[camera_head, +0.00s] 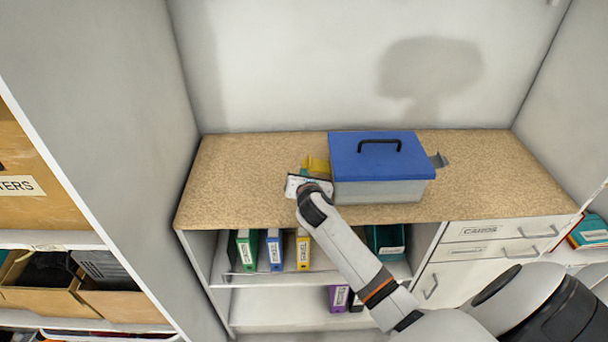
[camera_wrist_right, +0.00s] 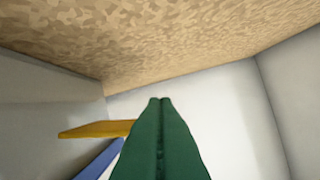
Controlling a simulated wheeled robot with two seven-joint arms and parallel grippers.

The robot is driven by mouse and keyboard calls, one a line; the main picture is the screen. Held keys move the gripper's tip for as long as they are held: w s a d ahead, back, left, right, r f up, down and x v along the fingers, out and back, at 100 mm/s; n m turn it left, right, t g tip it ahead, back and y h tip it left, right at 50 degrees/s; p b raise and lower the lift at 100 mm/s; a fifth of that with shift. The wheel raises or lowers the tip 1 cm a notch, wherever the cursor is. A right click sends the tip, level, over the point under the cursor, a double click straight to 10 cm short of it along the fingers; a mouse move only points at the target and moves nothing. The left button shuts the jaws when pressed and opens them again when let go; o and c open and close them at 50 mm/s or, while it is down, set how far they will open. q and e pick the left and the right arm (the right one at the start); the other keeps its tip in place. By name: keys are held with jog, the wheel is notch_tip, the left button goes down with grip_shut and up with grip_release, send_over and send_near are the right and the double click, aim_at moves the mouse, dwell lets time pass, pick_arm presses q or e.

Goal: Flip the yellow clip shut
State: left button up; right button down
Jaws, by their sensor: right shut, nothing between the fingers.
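A grey box (camera_head: 380,192) with a blue lid (camera_head: 380,152) and a black handle sits on the speckled countertop. The lid is down. The yellow clip (camera_head: 317,164) sticks outward from the box's left side near the lid. In the right wrist view, the yellow clip (camera_wrist_right: 96,128) juts out left of the fingers, near the blue lid (camera_wrist_right: 100,160). My right gripper (camera_head: 307,184) is at the box's left side, in front of the clip and partly covering it. Its green fingers (camera_wrist_right: 160,100) are shut and empty. I cannot tell whether they touch the clip. My left gripper is not in view.
A grey clip (camera_head: 440,160) sticks out on the box's right side. The countertop (camera_head: 240,170) is clear left and right of the box. A wall stands behind.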

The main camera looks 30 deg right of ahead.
aim_at(310, 166)
jog(key=shift+r, duration=0.2)
jog(key=shift+d+r+m+p, duration=0.1)
jog(key=shift+r+m+p, duration=0.1)
jog(key=shift+m+p, duration=0.35)
jog(key=m, duration=0.1)
jog(key=r+m+t+y, duration=0.1)
jog(key=m, duration=0.1)
jog(key=shift+s+d+t+y, duration=0.2)
jog(key=shift+t+y, duration=0.1)
jog(key=shift+s+d+r+m+t, duration=0.1)
jog(key=shift+d+r+m+t, duration=0.1)
jog(key=shift+r+m+t, duration=0.45)
jog(key=m, duration=0.1)
jog(key=m+b, duration=0.1)
jog(key=m, duration=0.1)
jog(key=shift+s+d+r+t+y+b, duration=0.2)
jog(key=shift+t+y+b, duration=0.1)
jog(key=shift+t+y, duration=0.1)
jog(key=shift+s+d+r+m+t+b, duration=0.1)
jog(key=shift+d+r+m+t+b, duration=0.15)
jog(key=shift+m, duration=0.4)
jog(key=shift+r+m+t+b, duration=0.2)
jog(key=shift+m+b, duration=0.1)
jog(key=shift+m, duration=0.35)
jog(key=shift+f, duration=0.1)
